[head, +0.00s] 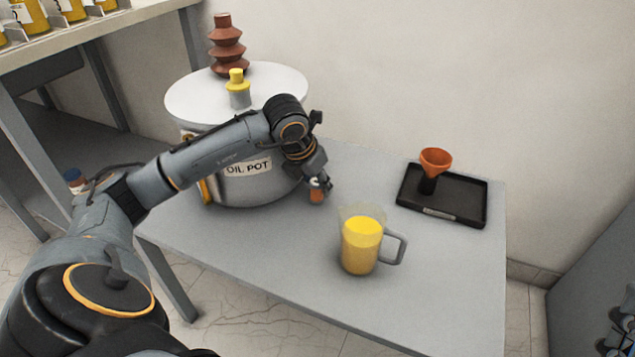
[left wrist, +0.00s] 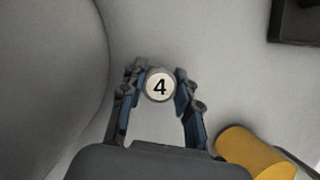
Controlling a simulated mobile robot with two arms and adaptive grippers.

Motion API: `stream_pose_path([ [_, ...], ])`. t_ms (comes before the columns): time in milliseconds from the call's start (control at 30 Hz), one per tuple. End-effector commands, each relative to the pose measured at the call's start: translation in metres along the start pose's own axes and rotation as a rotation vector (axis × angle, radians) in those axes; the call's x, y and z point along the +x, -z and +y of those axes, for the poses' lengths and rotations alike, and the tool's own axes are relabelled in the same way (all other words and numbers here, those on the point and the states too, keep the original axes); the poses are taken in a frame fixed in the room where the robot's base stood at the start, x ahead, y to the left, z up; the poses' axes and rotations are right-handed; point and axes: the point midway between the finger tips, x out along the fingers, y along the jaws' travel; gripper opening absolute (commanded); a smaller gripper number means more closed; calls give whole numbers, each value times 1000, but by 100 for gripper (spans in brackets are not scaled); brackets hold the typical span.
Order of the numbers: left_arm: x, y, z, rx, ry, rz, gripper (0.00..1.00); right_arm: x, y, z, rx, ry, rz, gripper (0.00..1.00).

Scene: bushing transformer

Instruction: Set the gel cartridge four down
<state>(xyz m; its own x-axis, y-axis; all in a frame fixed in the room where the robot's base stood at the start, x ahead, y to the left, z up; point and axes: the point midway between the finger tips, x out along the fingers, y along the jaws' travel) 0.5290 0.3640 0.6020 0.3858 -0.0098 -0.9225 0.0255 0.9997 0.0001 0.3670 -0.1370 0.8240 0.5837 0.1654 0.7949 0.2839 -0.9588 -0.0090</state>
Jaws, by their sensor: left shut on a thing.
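The gel cartridge four (head: 317,195) is small and orange-brown with a pale top. Its round white cap with a black "4" (left wrist: 160,86) faces the camera in the left wrist view. My left gripper (head: 317,183) is shut on it, with a finger on either side; the fingertips also show in the left wrist view (left wrist: 158,88). The cartridge looks upright, at or just above the grey table (head: 270,255), between the oil pot and the jug. I cannot tell whether its base touches the table.
The large oil pot (head: 250,185) stands to the left of the cartridge. A jug of yellow liquid (head: 361,245) stands in front and to the right. A black tray (head: 465,205) with an orange funnel (head: 435,160) lies further right. The table's front left is clear.

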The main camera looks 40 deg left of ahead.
Motion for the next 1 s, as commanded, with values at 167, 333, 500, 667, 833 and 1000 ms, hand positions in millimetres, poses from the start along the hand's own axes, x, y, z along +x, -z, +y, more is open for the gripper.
stream_pose_path([
  [167, 1, 0, 0, 0, 0, 0, 38, 0, 4, -1, 2, 1, 25, 47],
  [333, 1, 0, 0, 0, 0, 0, 55, 0, 4, -1, 2, 1, 23, 47],
  [500, 1, 0, 0, 0, 0, 0, 55, 0, 4, -1, 2, 1, 22, 47],
  [667, -2, -1, 0, 0, 0, 0, 55, 1, 0, 0, 1, 0, -1, 47],
  [833, -24, -2, 0, 1, -1, -2, 55, 2, -27, 4, -10, -6, -158, 47],
  [1000, -54, -2, 1, 1, -3, -3, 55, -7, -63, 8, -19, -15, -374, 47],
])
